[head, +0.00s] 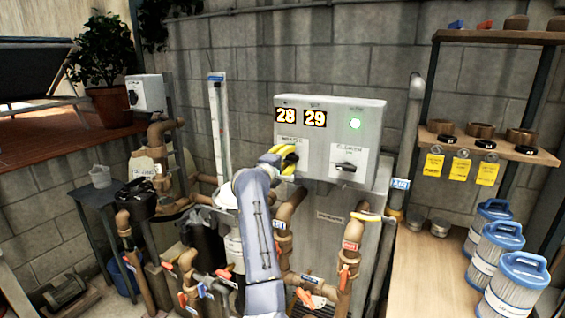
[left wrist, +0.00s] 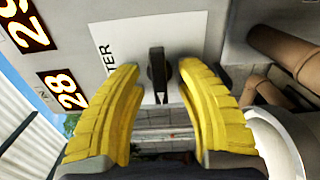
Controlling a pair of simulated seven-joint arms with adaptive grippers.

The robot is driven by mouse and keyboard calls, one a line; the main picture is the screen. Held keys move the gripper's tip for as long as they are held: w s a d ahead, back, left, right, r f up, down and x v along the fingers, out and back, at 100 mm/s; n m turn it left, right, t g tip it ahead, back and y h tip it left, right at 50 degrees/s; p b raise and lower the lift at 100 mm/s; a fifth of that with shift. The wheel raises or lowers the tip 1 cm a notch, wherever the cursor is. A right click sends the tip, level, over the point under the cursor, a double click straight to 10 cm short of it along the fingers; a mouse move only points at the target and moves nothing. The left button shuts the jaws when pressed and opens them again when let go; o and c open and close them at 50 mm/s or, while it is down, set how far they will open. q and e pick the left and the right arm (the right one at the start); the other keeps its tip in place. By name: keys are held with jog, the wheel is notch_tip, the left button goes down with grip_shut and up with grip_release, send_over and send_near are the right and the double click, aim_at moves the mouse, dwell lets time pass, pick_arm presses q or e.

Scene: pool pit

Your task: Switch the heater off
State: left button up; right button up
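My left gripper (head: 284,158) is at the box's lower left. In the left wrist view its yellow fingers (left wrist: 158,78) are open, one on each side of a black switch knob (left wrist: 158,70) on a white plate (left wrist: 122,45) whose visible letters end in "TER". I cannot tell whether the fingers touch the knob. In the head view the gripper hides this knob. A second black knob (head: 346,166) sits on another white plate to the right. My right gripper is not in view.
Brown pipes (head: 288,215) with red-handled valves (head: 343,277) stand below the box. A wooden bench (head: 420,275) with blue-topped filter cartridges (head: 510,290) is at the right. A smaller switch box (head: 146,92) is on the left.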

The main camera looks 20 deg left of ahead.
pick_arm(q)
jog(key=s+a, duration=0.1)
jog(key=s, duration=1)
jog(key=shift+s+a, duration=0.3)
jog(key=shift+a, duration=0.05)
jog(key=shift+o, duration=0.6)
dwell(0.4)
